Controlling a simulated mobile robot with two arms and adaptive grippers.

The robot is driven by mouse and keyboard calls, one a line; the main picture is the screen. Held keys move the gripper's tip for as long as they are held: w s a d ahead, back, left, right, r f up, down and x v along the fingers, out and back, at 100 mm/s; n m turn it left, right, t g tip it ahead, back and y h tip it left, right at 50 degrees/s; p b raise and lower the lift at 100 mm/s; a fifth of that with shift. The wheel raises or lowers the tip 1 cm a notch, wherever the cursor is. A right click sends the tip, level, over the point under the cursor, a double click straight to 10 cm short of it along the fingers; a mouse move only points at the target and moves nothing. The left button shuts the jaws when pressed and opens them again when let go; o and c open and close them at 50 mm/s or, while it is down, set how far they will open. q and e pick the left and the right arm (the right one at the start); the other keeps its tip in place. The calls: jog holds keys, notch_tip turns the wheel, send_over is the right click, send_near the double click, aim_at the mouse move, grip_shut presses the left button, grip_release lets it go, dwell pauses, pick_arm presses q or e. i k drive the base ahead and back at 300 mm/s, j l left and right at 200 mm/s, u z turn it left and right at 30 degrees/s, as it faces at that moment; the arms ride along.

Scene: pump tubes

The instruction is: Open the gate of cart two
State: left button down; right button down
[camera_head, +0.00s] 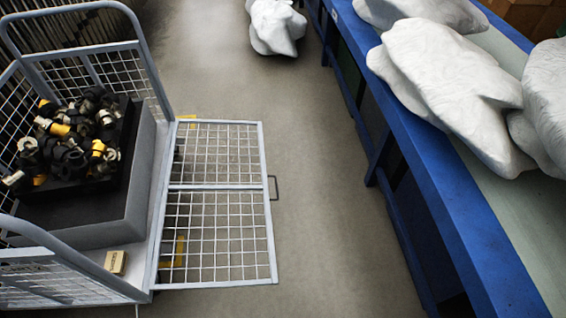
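A grey wire-mesh cart (152,190) stands at the left of the head view. Its mesh gate (222,205) sticks out to the right from the cart's side, away from the cart bed, with a small handle (274,188) on its outer edge. The gate appears swung down open, roughly flat above the floor. No number shows on the cart, so I cannot tell if it is cart two. Neither gripper is in view.
A grey bin (140,185) of black and yellow pump parts (70,140) and a small tan box (115,262) sit on the cart. A blue-edged conveyor (440,210) with white bags (440,85) runs along the right. Another white bag (275,27) lies at the back. Floor between cart and conveyor is clear.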

aim_at(160, 249)
jog(key=k+l+z, duration=0.15)
jog(key=z, duration=0.25)
jog(key=k+l+z, duration=0.1)
jog(key=l+z, duration=0.25)
jog(key=j, duration=0.1)
